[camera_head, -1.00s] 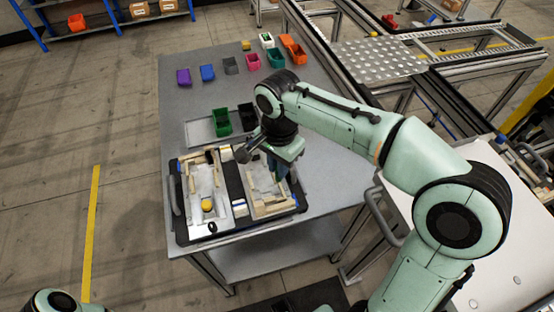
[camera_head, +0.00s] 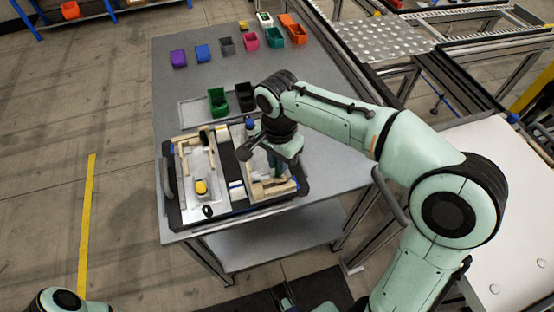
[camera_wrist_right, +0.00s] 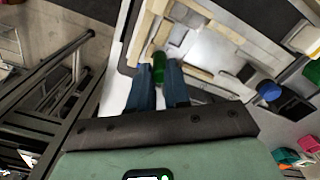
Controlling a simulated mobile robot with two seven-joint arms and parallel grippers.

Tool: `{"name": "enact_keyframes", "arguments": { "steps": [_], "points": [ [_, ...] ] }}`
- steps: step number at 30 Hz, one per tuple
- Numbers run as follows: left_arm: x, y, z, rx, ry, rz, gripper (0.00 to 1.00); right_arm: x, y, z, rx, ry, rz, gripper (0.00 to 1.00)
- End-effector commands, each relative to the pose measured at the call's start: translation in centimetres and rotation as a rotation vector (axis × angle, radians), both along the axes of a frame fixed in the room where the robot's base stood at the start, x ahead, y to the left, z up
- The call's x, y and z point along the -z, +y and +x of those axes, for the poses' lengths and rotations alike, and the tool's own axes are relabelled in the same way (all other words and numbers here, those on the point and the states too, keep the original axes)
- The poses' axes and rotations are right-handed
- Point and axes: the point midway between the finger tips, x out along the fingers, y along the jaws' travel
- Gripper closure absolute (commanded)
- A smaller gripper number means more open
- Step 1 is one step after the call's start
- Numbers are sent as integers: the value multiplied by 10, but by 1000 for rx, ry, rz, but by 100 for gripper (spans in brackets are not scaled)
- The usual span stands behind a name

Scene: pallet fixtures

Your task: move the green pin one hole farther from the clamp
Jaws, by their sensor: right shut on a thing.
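My right gripper (camera_head: 276,178) is over the right-hand fixture (camera_head: 283,190) on the table. In the right wrist view its two blue fingers (camera_wrist_right: 160,80) are shut on the green pin (camera_wrist_right: 158,66), which stands out past the fingertips beside a light wooden bar. I cannot tell whether the pin's lower end is in a hole. A blue knob (camera_head: 251,123) is at the fixture's back edge and also shows in the wrist view (camera_wrist_right: 269,90). The clamp cannot be told for certain.
The left-hand fixture holds a yellow knob (camera_head: 201,187). A green bin (camera_head: 218,101) and a black bin (camera_head: 245,97) stand behind the fixtures. Several coloured bins line the table's back. The table (camera_head: 300,90) is clear between them.

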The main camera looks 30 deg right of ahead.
Motion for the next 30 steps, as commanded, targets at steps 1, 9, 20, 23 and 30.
{"name": "enact_keyframes", "arguments": {
  "steps": [1,9,20,23,30],
  "points": [
    [0,0,0,0,0,0,57,-1,0,0,-1,-1,0,100],
    [0,0,0,-1,0,0,57,0,0,0,-1,0,0,100],
    [6,0,-2,0,2,0,57,9,0,0,-1,1,0,100],
    [8,0,-2,-1,3,0,57,12,0,0,-1,1,0,100],
    [13,0,-3,0,5,1,57,19,0,0,0,0,0,100]
  ]
}}
